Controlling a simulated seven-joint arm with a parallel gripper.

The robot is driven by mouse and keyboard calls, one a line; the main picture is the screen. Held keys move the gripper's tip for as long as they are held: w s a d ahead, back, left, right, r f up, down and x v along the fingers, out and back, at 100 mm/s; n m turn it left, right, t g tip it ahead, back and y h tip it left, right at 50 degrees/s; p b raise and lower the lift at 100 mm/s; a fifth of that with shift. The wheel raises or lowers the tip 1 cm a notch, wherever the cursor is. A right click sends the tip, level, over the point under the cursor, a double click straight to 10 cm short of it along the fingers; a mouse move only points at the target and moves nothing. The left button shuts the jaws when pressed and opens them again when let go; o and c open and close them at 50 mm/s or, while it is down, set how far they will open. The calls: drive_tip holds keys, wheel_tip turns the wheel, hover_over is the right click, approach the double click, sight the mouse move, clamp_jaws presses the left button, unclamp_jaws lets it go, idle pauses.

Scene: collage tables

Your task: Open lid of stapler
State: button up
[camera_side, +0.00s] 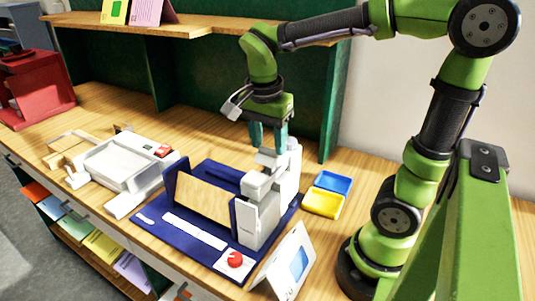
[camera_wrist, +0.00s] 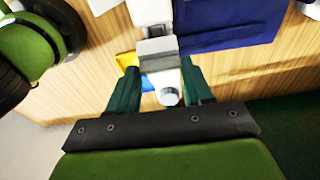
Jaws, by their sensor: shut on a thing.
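The stapler (camera_side: 262,205) appears to be the white-grey machine on a dark blue base (camera_side: 160,214) in the side view. A wood-coloured panel stands on the base beside it, and a red button (camera_side: 235,259) sits at the front. My gripper (camera_side: 268,148) points down at the top rear of the machine. In the wrist view its two teal fingers (camera_wrist: 160,72) lie either side of a white-grey block (camera_wrist: 158,47), which appears to be the stapler's lid, and are shut on it. A round grey knob (camera_wrist: 168,97) shows between the fingers. The exact contact is partly hidden.
Blue (camera_side: 333,182) and yellow (camera_side: 323,203) trays stand right of the machine, and a white stand-up card (camera_side: 288,262) in front. Another white machine (camera_side: 125,162) is at left. A green back panel and wooden shelf (camera_side: 190,27) rise behind.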

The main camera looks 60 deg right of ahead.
drive_tip(key=shift+d+r, duration=0.15)
drive_tip(key=shift+d, duration=0.1)
drive_tip(key=shift+d+r+y, duration=0.25)
drive_tip(key=shift+d+y, duration=0.15)
drive_tip(key=shift+d, duration=0.25)
drive_tip(key=shift+d+r+y, duration=0.3)
drive_tip(key=shift+d+y, duration=0.1)
drive_tip(key=shift+d, duration=0.05)
idle(0.3)
drive_tip(key=shift+d+r+y, duration=0.15)
drive_tip(key=shift+d+y, duration=0.15)
drive_tip(key=shift+d, duration=0.4)
